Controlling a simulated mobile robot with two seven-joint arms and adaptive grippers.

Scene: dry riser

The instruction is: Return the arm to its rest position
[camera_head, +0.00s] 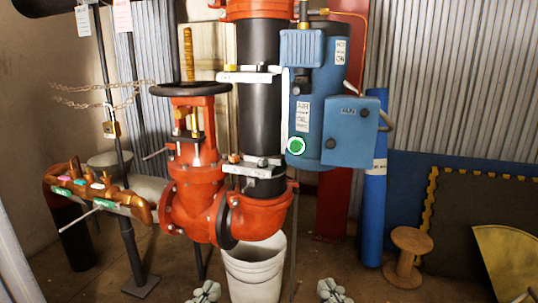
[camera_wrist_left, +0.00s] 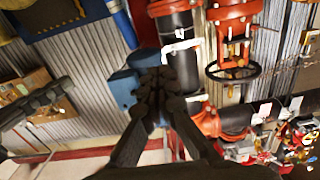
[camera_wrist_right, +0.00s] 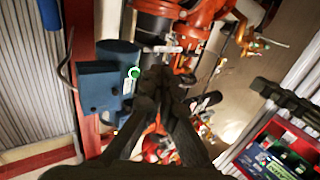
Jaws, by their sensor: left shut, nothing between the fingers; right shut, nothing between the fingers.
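My left gripper (camera_head: 204,292) shows only as a small grey tip at the bottom edge of the head view. My right gripper (camera_head: 332,291) shows likewise, further to the right. The left wrist view shows the left gripper's dark fingers (camera_wrist_left: 160,80) together and empty. The right wrist view shows the right gripper's dark fingers (camera_wrist_right: 160,85) together and empty. Both grippers are apart from the riser pipe (camera_head: 259,110) in the head view. Most of both arms is out of the head view.
An orange valve with a black handwheel (camera_head: 190,90) stands left of the pipe. A blue unit (camera_head: 352,130) with a green ring light is on the right. A white bucket (camera_head: 252,268) stands below the pipe. A wooden spool (camera_head: 408,255) is on the floor at right.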

